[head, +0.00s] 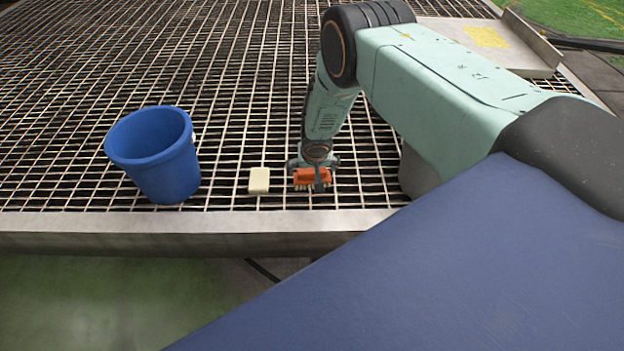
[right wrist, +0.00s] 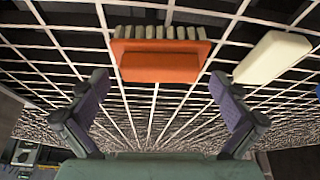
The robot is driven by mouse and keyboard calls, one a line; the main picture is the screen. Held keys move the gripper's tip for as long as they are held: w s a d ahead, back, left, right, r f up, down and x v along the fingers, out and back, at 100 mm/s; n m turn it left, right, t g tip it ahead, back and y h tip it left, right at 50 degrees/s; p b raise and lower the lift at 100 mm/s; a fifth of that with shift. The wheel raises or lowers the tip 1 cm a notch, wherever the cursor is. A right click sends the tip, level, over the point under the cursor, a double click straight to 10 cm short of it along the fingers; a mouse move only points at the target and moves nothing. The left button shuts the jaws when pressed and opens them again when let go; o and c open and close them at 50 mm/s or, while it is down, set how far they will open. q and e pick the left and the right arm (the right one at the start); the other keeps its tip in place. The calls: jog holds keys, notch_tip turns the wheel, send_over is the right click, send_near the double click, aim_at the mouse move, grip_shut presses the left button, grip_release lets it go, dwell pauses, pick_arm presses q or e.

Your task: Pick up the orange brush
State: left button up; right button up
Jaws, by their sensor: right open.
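The orange brush (head: 312,177) lies on the metal grating near its front edge in the head view. It has an orange block and a row of pale bristles. In the right wrist view the brush (right wrist: 160,62) is at the top centre, just beyond the fingertips. My right gripper (head: 314,172) is above and at the brush in the head view, its fingers partly covering it. In the right wrist view my right gripper (right wrist: 158,92) is open, with nothing between its fingers. My left gripper is not in view.
A pale cream block (head: 259,181) lies just left of the brush; it also shows in the right wrist view (right wrist: 272,58). A blue bucket (head: 156,155) stands further left on the grating (head: 230,90). A metal rim (head: 200,222) borders the front.

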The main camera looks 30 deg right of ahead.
aim_at(312, 172)
jog(key=shift+c, duration=0.4)
jog(key=c, duration=1)
jog(key=shift+r+p, duration=0.6)
jog(key=shift+r, duration=0.3)
jog(key=shift+c, duration=0.2)
notch_tip(312, 172, up, 16)
jog(key=p, duration=0.6)
jog(key=shift+r, duration=0.15)
